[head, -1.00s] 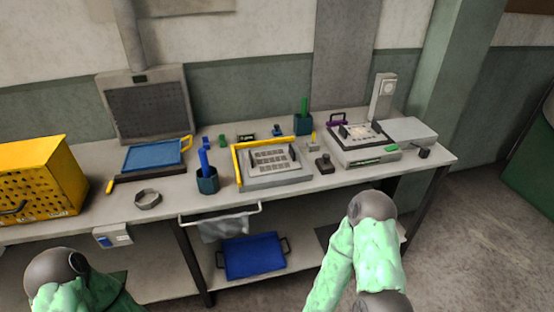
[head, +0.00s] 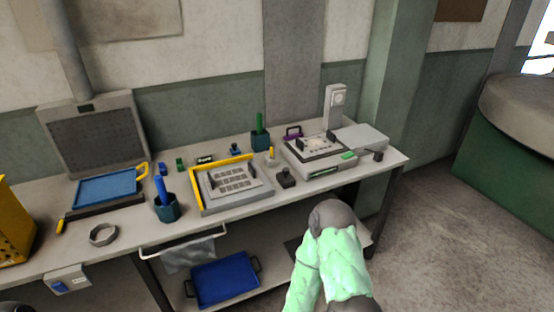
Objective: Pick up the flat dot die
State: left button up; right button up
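I cannot tell which piece is the flat dot die at this size. Small pieces stand on the workbench (head: 120,225): a blue one (head: 162,169), a green one (head: 180,164), a dark one with a pale marking (head: 205,160), a blue-topped one (head: 235,149), a yellow-topped one (head: 270,156) and a dark block (head: 286,177). A grey tray with a yellow edge (head: 238,198) holds rows of small pale blocks. My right arm shows in front of the bench, but its gripper is not visible. My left gripper is out of view.
A blue tray (head: 107,188), a metal ring (head: 103,234), two dark cups with blue (head: 167,211) and green (head: 260,139) handles, and a grey machine (head: 319,158) stand on the bench. A yellow box (head: 14,225) is at left. A blue bin (head: 224,281) sits on the lower shelf.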

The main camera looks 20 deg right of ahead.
aim_at(317, 144)
jog(key=i+l, duration=0.1)
jog(key=l, duration=0.25)
jog(key=l+z, duration=0.1)
jog(key=l, duration=0.3)
jog(key=i+l, duration=0.15)
jog(key=l, duration=0.2)
jog(key=i+l, duration=0.1)
jog(key=l, duration=0.3)
jog(key=k+z, duration=0.05)
